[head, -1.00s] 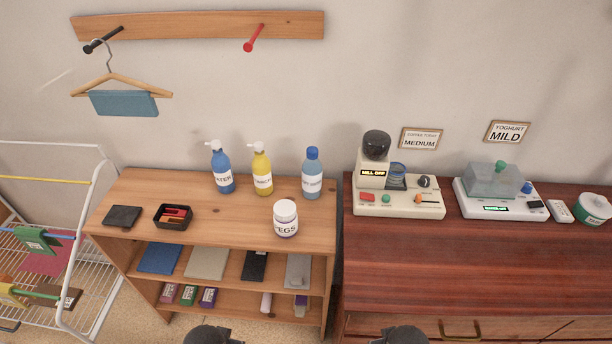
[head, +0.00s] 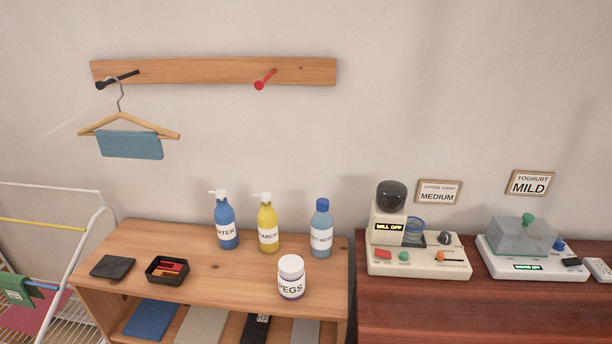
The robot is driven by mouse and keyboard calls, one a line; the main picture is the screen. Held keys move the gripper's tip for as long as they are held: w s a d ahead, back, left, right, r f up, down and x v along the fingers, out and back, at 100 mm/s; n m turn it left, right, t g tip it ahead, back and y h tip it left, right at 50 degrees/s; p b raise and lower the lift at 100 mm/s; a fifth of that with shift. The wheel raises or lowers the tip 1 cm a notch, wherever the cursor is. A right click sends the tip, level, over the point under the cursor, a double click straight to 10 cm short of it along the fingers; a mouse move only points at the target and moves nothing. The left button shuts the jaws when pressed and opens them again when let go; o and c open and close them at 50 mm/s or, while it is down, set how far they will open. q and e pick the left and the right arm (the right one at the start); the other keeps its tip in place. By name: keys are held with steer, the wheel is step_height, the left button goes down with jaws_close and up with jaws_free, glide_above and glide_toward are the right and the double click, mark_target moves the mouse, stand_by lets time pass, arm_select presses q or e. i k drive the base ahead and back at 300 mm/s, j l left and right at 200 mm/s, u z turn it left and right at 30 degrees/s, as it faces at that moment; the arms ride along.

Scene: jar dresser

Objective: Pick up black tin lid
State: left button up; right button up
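The black tin lid (head: 113,267) lies flat on the left end of the light wooden shelf top (head: 215,284). Just right of it stands the open black tin (head: 167,270), with red and orange pieces inside. The lid and tin are apart. Neither of my grippers shows in the head view now.
A PEGS jar (head: 291,278) stands at the shelf's front right. Blue (head: 226,226), yellow (head: 267,228) and light blue (head: 321,232) bottles stand behind. A white drying rack (head: 72,250) is close on the left. A coffee mill (head: 405,245) stands on the dark dresser (head: 470,318).

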mark_target(110, 266)
steer(key=u, duration=1.35)
